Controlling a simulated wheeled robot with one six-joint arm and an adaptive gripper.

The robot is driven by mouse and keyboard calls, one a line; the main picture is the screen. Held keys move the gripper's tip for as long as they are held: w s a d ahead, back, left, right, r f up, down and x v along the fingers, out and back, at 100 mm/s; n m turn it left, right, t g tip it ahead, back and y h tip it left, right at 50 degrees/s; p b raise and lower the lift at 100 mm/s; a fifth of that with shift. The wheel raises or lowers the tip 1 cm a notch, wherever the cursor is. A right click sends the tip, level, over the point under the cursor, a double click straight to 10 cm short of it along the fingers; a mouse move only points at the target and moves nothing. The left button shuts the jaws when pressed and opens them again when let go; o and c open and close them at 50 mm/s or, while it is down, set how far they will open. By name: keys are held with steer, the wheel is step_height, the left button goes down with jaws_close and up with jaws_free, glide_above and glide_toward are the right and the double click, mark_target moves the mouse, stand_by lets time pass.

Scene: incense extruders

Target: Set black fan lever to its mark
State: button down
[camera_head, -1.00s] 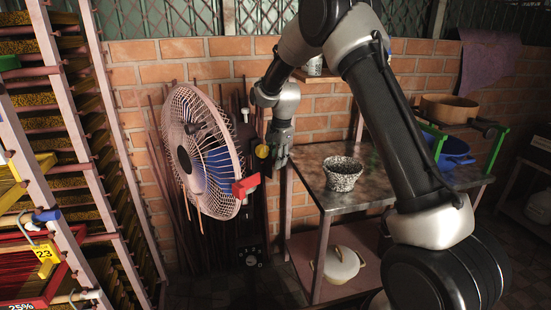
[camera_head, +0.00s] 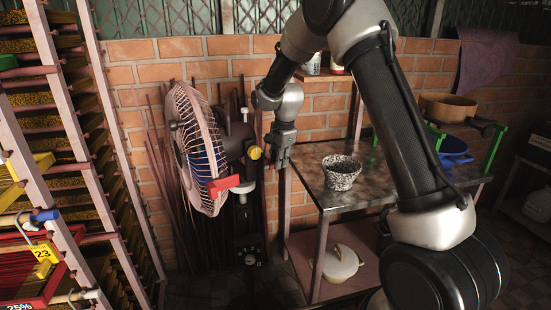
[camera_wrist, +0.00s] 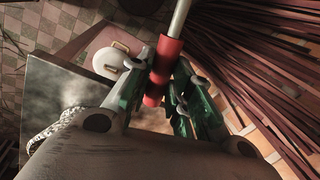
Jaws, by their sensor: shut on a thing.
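The fan has a pale round cage (camera_head: 200,125), a black motor housing (camera_head: 238,138) and a black stand with a base (camera_head: 250,255). Its cage is nearly edge-on and faces left. A yellow knob (camera_head: 255,153) sits at the rear of the housing, and a red piece (camera_head: 222,185) is in front of the cage's lower right. My gripper (camera_head: 282,160) is just right of the knob, pointing down. In the wrist view my gripper (camera_wrist: 160,98) is shut on a red grip (camera_wrist: 167,56) on a thin metal rod (camera_wrist: 180,17). I cannot make out a mark.
A metal table (camera_head: 375,185) with a speckled pot (camera_head: 341,172) stands close right of my gripper. A lidded white pot (camera_head: 338,263) is on its lower shelf. Thin rods (camera_head: 172,215) lean on the brick wall behind the fan. A tall rack (camera_head: 85,165) fills the left.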

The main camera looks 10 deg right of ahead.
steer(key=shift+s+d+m+h, duration=0.2)
steer(key=shift+s+m, duration=0.75)
steer(key=shift+s, duration=0.25)
steer(key=shift+s+d+m+h, duration=0.15)
steer(key=shift+s+m+h, duration=0.05)
steer(key=shift+s+m, duration=0.9)
steer(key=shift+s, duration=0.15)
steer(key=c, duration=1.3)
jaws_free()
step_height(320, 180, up, 12)
steer(key=s, duration=0.2)
steer(key=shift+s, duration=0.2)
steer(key=shift+f+n, duration=0.1)
steer(key=shift+n, duration=0.15)
